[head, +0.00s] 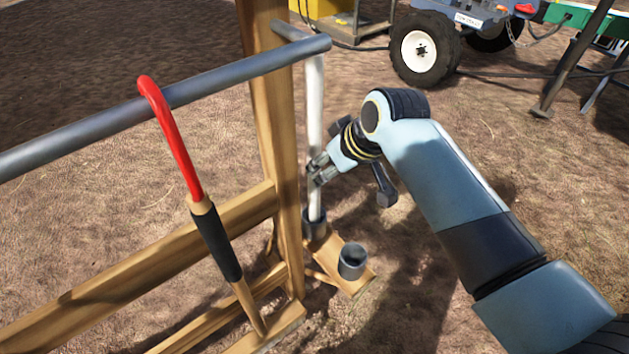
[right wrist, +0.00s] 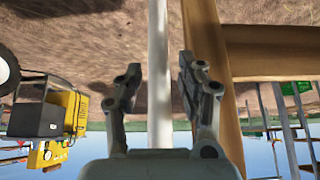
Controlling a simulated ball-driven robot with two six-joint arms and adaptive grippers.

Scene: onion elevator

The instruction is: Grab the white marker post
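The white marker post (head: 315,105) stands upright in a dark round socket (head: 316,224) beside a wooden frame post. My right gripper (head: 317,172) is at the lower half of the marker post in the head view. In the right wrist view, the white marker post (right wrist: 158,60) runs between the two fingers of my right gripper (right wrist: 159,88). The fingers are open, with a gap visible on each side of the post. My left gripper is not in view.
A second, empty socket (head: 352,262) sits on the wooden base in front. A metal rail (head: 230,75) crosses the wooden frame (head: 275,120). A red-hooked tool (head: 172,135) leans on the rail. A wheeled cart (head: 425,48) stands behind. Open dirt lies right of the post.

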